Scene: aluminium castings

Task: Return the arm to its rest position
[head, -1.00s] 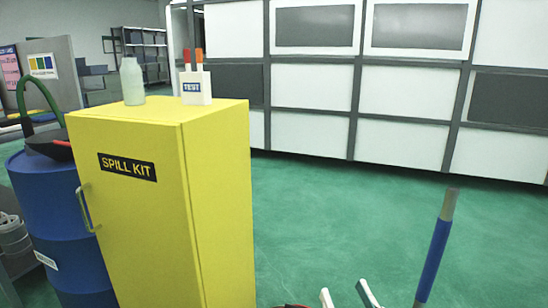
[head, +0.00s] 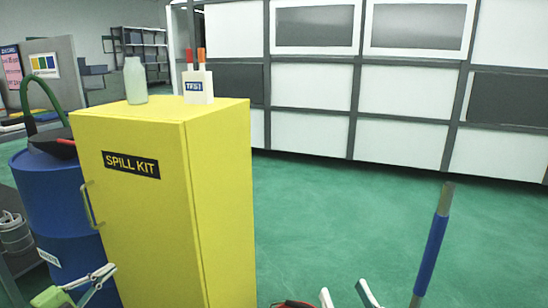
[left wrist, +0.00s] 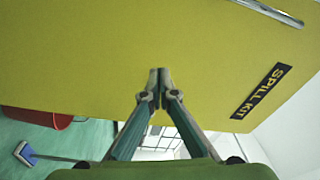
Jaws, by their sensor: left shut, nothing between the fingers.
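My left gripper (head: 110,271) is at the lower left of the head view, in front of the yellow spill kit cabinet (head: 220,200) and the blue drum. In the left wrist view my left gripper (left wrist: 159,76) has its fingertips together with nothing between them, and the cabinet's yellow face (left wrist: 80,60) fills much of the picture behind them. I cannot tell the exact gap to the cabinet. My right gripper (head: 346,294) shows only its two finger ends at the bottom edge, spread apart and empty.
A bottle (head: 135,80) and a white holder marked TEST (head: 197,86) stand on the cabinet. A blue drum (head: 60,215) is left of it. A blue-gripped pole (head: 433,245) rises at right. Green floor (head: 350,215) is open between cabinet and white wall panels.

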